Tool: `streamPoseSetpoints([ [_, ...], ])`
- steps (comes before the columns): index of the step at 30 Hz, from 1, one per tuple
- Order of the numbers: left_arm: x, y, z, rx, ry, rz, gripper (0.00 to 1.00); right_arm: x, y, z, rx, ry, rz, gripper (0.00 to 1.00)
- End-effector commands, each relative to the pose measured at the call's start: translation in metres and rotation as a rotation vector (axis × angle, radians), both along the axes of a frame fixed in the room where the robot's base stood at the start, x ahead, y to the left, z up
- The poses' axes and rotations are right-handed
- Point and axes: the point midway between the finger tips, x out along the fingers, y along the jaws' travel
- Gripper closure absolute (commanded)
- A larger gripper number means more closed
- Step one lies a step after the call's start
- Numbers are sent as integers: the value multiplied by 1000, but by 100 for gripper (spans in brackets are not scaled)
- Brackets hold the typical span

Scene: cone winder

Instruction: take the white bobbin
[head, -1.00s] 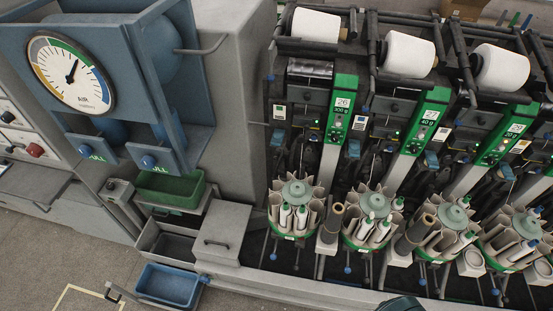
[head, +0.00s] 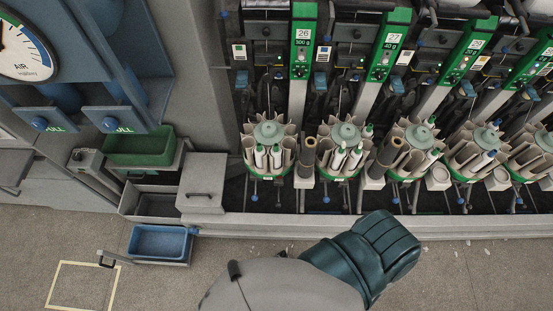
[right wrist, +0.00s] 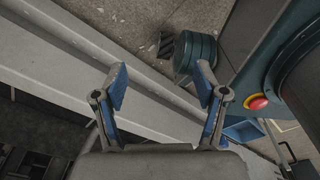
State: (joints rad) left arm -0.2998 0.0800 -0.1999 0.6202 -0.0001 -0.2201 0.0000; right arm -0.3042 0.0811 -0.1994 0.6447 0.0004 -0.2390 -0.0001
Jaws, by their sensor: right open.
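Several slim white bobbins stand in the round carousels of the winder in the head view. Two white bobbins (head: 268,157) are in the left carousel (head: 268,177), and more white bobbins (head: 347,157) are in the carousel to its right. I cannot tell which one the task means. My right gripper (right wrist: 161,78) shows in the right wrist view, with its two blue-padded fingers apart and nothing between them. No bobbin is visible in that view. My left gripper is not in view.
Brown tubes (head: 308,150) stand between carousels. A green bin (head: 140,147) and a blue bin (head: 160,241) are at left. A red button (right wrist: 257,102) shows in the wrist view.

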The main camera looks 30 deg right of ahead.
Motion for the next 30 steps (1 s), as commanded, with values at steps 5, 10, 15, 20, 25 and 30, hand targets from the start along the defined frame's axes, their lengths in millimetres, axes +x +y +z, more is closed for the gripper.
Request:
streamPoseSetpoints([
  [5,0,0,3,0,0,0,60,58,12,30,7,-40,-8,22],
  [10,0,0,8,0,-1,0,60,134,25,103,14,-86,-18,22],
  [15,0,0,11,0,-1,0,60,182,32,189,20,-125,-26,22],
  [20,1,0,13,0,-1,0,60,208,36,258,32,-155,-25,22],
  [25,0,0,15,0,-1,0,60,230,45,328,59,-187,-2,22],
  [30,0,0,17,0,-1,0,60,265,68,403,120,-217,102,22],
])
